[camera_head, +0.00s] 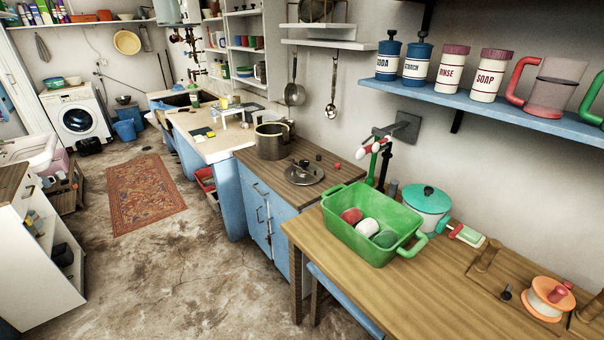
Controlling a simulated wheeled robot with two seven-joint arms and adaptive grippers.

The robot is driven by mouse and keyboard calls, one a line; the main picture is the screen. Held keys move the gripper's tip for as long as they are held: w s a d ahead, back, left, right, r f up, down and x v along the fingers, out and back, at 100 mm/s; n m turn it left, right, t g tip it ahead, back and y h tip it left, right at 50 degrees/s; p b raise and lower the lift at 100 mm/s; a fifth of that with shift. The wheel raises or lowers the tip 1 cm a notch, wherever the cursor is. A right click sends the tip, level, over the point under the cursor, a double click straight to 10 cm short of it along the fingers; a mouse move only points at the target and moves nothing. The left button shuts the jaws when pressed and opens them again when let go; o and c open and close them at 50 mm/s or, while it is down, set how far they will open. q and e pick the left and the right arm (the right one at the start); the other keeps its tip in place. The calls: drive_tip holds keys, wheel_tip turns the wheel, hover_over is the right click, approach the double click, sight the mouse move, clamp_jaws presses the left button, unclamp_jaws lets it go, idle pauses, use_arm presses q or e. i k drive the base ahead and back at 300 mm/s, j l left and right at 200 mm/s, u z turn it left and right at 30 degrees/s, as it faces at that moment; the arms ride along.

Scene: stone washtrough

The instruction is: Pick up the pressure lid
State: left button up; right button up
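The pressure lid appears to be the round grey metal lid (304,174) with a dark handle across its top. It lies flat on the brown wooden top of the blue cabinet (290,195), in the middle of the head view. A metal pot (270,141) stands just behind it to the left, apart from the lid. Neither of my grippers is in view, and nothing touches the lid.
A green basin (342,236) with rounded items stands on the wooden table (400,300) at the right. A white pot with a teal lid (428,200) is beside it. A wall tap (385,140) juts out behind. The floor left of the cabinet is clear.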

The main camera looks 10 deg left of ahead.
sight(293, 174)
drive_tip(key=i+j+z, duration=0.3)
drive_tip(key=j+z, duration=0.2)
drive_tip(key=j, duration=0.15)
drive_tip(key=i+j+z, duration=0.2)
drive_tip(key=j+z, duration=0.25)
drive_tip(key=j, duration=0.3)
drive_tip(key=i+j+z, duration=0.1)
drive_tip(key=j+z, duration=0.4)
drive_tip(key=j, duration=0.3)
drive_tip(key=k+j+z, duration=0.1)
drive_tip(key=j+z, duration=0.4)
drive_tip(key=j, duration=0.3)
